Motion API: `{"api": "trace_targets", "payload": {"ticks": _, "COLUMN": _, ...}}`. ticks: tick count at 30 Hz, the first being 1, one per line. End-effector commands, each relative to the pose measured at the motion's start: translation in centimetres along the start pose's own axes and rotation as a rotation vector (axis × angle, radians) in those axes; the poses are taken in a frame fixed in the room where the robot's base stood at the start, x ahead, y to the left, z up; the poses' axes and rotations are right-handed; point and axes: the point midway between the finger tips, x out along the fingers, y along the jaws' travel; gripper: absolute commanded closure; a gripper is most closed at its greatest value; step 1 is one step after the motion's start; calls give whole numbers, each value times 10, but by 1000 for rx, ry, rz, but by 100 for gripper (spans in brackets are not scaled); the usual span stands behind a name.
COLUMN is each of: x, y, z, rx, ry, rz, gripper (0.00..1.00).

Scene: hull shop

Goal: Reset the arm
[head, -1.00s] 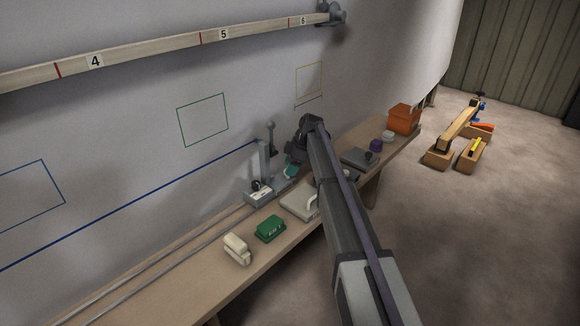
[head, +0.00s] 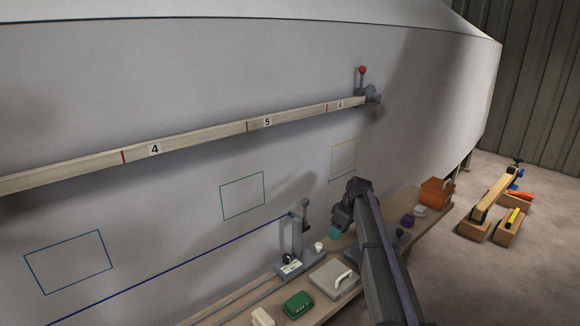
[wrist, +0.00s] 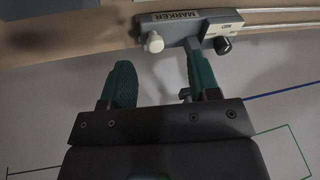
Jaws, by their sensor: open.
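My gripper (head: 337,226) is at the end of my arm above the bench, by the hull side. Its two green fingers are apart with nothing between them in the wrist view (wrist: 162,80). The grey marker carriage (head: 290,264) sits on the bench rails, left of and below my gripper. In the wrist view the carriage (wrist: 188,24), labelled MARKER, lies past the fingertips with a white knob (wrist: 153,42) and a black knob (wrist: 222,45). The right finger overlaps part of it; whether they touch I cannot tell.
The bench (head: 408,239) holds a grey case (head: 333,278), a green box (head: 298,306) and an orange bin (head: 436,192). A numbered batten (head: 200,143) runs along the hull above. Wooden blocks (head: 508,228) stand on open floor at right.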

Motion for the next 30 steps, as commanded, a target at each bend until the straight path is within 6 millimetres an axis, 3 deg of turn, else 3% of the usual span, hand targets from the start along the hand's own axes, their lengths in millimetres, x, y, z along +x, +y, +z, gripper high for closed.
{"api": "trace_targets", "payload": {"ticks": 1, "x": 1, "y": -50, "z": 35, "rx": 167, "ry": -36, "rz": 23, "gripper": 44}}
{"api": "trace_targets", "payload": {"ticks": 6, "x": 5, "y": -171, "z": 119, "rx": 674, "ry": -125, "rz": 150, "gripper": 44}}
{"api": "trace_targets", "payload": {"ticks": 10, "x": 6, "y": -244, "z": 170, "rx": 853, "ry": -153, "rz": 233, "gripper": 44}}
{"api": "trace_targets", "payload": {"ticks": 14, "x": 7, "y": -308, "z": 208, "rx": 836, "ry": -174, "rz": 271, "gripper": 44}}
{"api": "trace_targets", "payload": {"ticks": 16, "x": -30, "y": -310, "z": 186, "rx": 822, "ry": -175, "rz": 268, "gripper": 44}}
{"api": "trace_targets", "payload": {"ticks": 24, "x": -128, "y": -324, "z": 159, "rx": 822, "ry": -175, "rz": 267, "gripper": 44}}
{"api": "trace_targets", "payload": {"ticks": 27, "x": -150, "y": -328, "z": 153, "rx": 822, "ry": -175, "rz": 267, "gripper": 44}}
{"api": "trace_targets", "payload": {"ticks": 30, "x": -154, "y": -329, "z": 152, "rx": 821, "ry": -175, "rz": 267, "gripper": 44}}
